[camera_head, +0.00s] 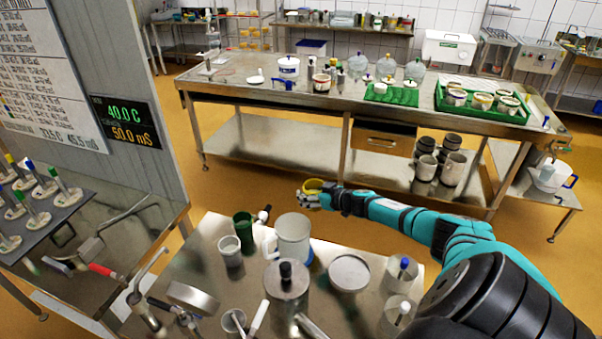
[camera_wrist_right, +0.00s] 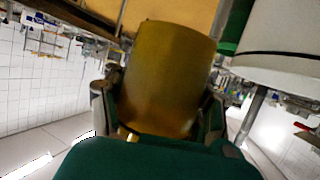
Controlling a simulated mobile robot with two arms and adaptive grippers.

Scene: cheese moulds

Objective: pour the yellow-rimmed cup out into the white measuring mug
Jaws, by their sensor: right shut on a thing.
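The yellow-rimmed cup (camera_head: 313,185) is held at the far edge of the near steel table, just right of and beyond the white measuring mug (camera_head: 293,240). My right gripper (camera_head: 311,198) is shut on the cup. In the right wrist view the cup (camera_wrist_right: 168,75) is a dull yellow body between the two fingers; I cannot see its contents. The white measuring mug stands upright, handle to the left, and is apart from the cup. A large white vessel, seemingly the mug (camera_wrist_right: 280,50), shows at the upper right of the wrist view. My left gripper is not in view.
A steel lidded can (camera_head: 286,290) and a round steel dish (camera_head: 349,273) are in front. Beyond an open floor gap stands a long steel table (camera_head: 235,95).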

